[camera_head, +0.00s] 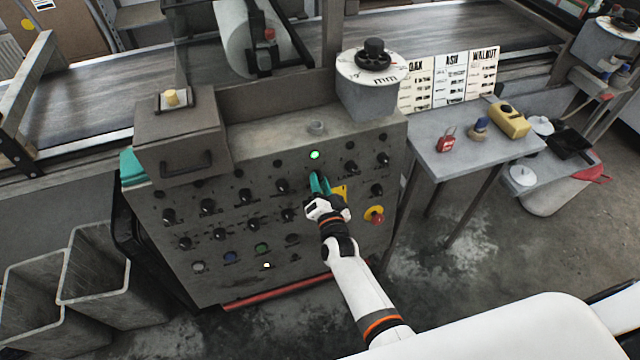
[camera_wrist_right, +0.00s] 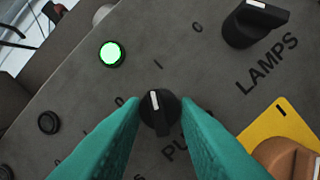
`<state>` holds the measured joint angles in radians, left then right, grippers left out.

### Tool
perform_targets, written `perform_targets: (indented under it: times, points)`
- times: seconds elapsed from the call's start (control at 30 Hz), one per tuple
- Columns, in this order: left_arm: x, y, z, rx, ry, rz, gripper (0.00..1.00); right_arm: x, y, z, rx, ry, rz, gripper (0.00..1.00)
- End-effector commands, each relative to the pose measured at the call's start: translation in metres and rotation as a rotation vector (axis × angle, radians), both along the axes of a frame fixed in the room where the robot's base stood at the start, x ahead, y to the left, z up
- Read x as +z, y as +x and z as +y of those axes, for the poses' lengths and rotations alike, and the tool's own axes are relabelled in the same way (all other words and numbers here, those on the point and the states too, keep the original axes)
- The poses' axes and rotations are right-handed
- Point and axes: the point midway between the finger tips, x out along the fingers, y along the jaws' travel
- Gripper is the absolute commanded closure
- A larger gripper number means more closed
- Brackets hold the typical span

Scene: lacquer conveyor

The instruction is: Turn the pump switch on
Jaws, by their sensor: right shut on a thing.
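The pump switch (camera_wrist_right: 160,112) is a black rotary knob on the grey panel; part of its "PU" label shows beside it. Its white pointer line points nearly straight up in the wrist view, towards the "I" mark rather than the "0". My right gripper (camera_wrist_right: 160,125) has its teal fingers on both sides of the knob and is shut on it. In the head view the right gripper (camera_head: 320,186) hides the knob. A round green lamp (camera_wrist_right: 112,53) near the knob is lit; it also shows in the head view (camera_head: 315,154). My left gripper is not in view.
The LAMPS knob (camera_wrist_right: 252,22) and a yellow plate (camera_wrist_right: 285,132) lie close to the fingers. A red emergency button (camera_head: 375,214) is to the right on the panel. Several other knobs surround the gripper. A side table (camera_head: 440,165) stands at the right.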

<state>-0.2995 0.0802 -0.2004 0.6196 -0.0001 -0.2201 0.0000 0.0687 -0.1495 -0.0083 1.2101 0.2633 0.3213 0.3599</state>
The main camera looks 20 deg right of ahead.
Motion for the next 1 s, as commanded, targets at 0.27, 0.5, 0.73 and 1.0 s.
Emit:
perform_targets:
  times: [0.27, 0.5, 0.73, 1.0]
  points:
    - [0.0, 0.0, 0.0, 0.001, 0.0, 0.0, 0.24, 0.0, 0.0, 0.0, 0.0, 0.001, 0.0, 0.51]
    - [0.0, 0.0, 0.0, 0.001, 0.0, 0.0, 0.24, -0.001, -0.003, 0.0, 0.001, 0.0, 0.001, 0.51]
    - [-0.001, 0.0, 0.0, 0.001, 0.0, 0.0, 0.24, -0.003, -0.039, 0.003, 0.001, 0.001, 0.003, 0.51]
    - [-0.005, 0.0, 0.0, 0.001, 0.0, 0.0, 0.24, -0.003, -0.095, 0.007, 0.001, 0.001, 0.002, 0.51]
